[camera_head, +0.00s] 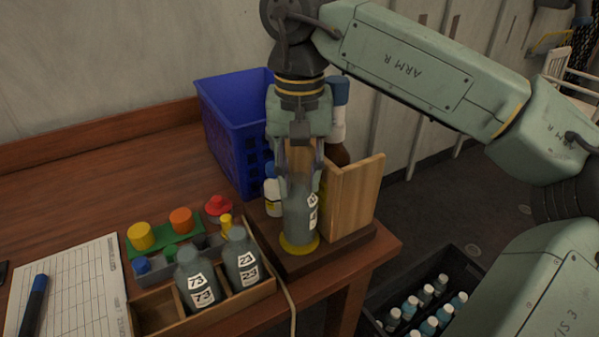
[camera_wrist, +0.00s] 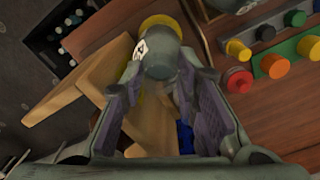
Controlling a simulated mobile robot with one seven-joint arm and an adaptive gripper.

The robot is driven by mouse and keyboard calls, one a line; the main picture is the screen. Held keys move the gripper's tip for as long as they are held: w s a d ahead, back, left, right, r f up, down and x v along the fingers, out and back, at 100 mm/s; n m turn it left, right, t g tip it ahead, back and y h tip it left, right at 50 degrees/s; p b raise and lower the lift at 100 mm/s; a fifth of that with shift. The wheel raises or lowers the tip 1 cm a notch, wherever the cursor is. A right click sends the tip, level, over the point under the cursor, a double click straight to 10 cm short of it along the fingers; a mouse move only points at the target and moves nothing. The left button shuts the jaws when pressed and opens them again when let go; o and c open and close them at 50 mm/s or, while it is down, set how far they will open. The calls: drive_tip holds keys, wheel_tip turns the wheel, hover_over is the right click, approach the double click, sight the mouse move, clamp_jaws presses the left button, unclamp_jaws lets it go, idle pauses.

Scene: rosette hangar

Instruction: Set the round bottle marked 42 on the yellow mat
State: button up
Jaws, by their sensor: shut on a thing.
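My gripper (camera_head: 299,172) is shut on a grey round bottle (camera_head: 299,215) and points down from above. In the wrist view, the bottle (camera_wrist: 162,55) sits between the two finger pads. Its white label is turned to the side and I cannot read its number. The bottle is upright, with its base over the round yellow mat (camera_head: 299,247); I cannot tell whether it touches. The mat's edge shows past the bottle in the wrist view (camera_wrist: 160,20). The mat lies on a dark wooden board beside an upright wooden panel.
A wooden rack (camera_head: 158,312) at left holds two similar grey bottles, marked 73 (camera_head: 201,286) and apparently 23 (camera_head: 242,262). A blue crate (camera_head: 228,118) stands behind. The wooden panel (camera_head: 358,195) stands close right of the held bottle. Coloured knobs sit at left; a black crate (camera_head: 445,262) is below.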

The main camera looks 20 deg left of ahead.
drive_tip(key=shift+f, duration=0.3)
idle(0.4)
idle(0.8)
drive_tip(key=o, duration=1)
drive_tip(key=shift+o, duration=0.5)
drive_tip(key=o, duration=0.3)
drive_tip(key=shift+o, duration=0.2)
drive_tip(key=shift+c, duration=0.2)
